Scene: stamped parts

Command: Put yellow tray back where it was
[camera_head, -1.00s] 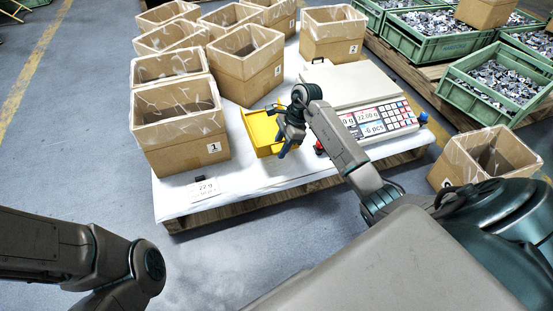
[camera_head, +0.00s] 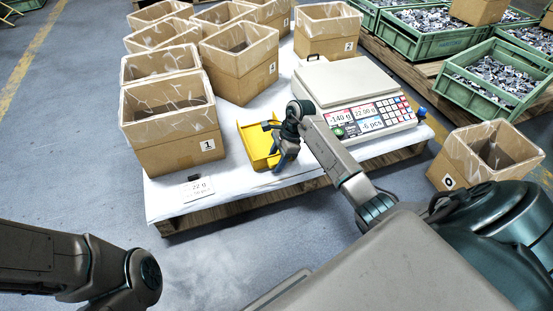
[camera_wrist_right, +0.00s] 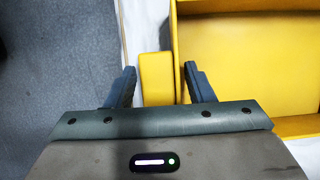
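The yellow tray (camera_head: 258,147) is at the front of the white-topped table, left of the scale (camera_head: 350,84). My right gripper (camera_head: 283,158) is at the tray's right side. In the right wrist view, the gripper (camera_wrist_right: 158,72) has its two dark fingers apart, one on each side of the tray's yellow grip (camera_wrist_right: 154,76). Narrow gaps show between the fingers and the grip. The tray's floor (camera_wrist_right: 245,55) looks empty in the part that shows. Only my left arm shows at lower left, without its gripper.
Box 1 (camera_head: 165,153) stands left of the tray, with a printed card (camera_head: 197,187) before it. Several lined boxes fill the table behind. The scale's display (camera_head: 355,118) reads -140 g and -6 pcs. Box 0 (camera_head: 490,178) stands on the right.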

